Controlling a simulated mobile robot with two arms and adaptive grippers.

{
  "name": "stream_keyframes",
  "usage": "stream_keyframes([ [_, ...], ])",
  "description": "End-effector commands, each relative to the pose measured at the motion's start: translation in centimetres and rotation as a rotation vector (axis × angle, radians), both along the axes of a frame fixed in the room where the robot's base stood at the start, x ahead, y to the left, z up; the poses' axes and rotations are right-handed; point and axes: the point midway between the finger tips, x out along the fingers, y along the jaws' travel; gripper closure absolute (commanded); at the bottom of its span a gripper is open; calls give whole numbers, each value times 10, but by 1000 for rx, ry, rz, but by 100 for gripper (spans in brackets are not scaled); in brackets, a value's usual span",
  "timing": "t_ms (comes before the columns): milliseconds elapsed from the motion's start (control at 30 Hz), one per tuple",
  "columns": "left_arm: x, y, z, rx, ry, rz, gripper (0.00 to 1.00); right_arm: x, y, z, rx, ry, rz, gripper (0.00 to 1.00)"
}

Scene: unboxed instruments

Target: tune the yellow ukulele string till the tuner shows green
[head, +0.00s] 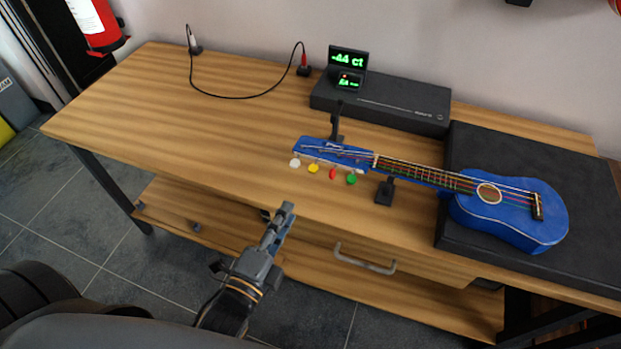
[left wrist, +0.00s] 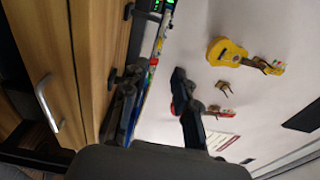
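The blue ukulele (head: 520,220) lies with its body at the right and its headstock (head: 335,152) pointing left. Along the headstock's near side are a white peg (head: 295,162), a yellow peg (head: 313,168), a red peg (head: 332,173) and a green peg (head: 351,179). The tuner display (head: 348,59) reads "-44 ct" in green digits; a smaller display (head: 349,81) below it is hard to read. My left gripper (head: 283,213) is in front of the table edge, nearer than the pegs and apart from them. In the left wrist view its fingers (left wrist: 150,85) are spread and empty. My right gripper is out of view.
A black mat or case (head: 470,150) lies under the ukulele's body. Black stands (head: 385,192) flank its neck. A dark box (head: 415,103) and a cable (head: 245,97) are behind. The table's left side is clear. A drawer handle (head: 365,260) juts from the front.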

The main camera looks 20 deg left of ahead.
Motion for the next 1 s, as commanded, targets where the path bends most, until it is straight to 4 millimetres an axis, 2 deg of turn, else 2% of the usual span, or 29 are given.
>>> stream_keyframes([
  [300,65,-7,3,-2,-4,-2,71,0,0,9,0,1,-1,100],
  [500,97,-11,1,-4,-1,-1,71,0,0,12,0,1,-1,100],
  [700,113,-12,0,-4,1,-1,71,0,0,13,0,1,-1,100],
  [1000,115,-12,-1,-4,2,-1,71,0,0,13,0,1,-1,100],
])
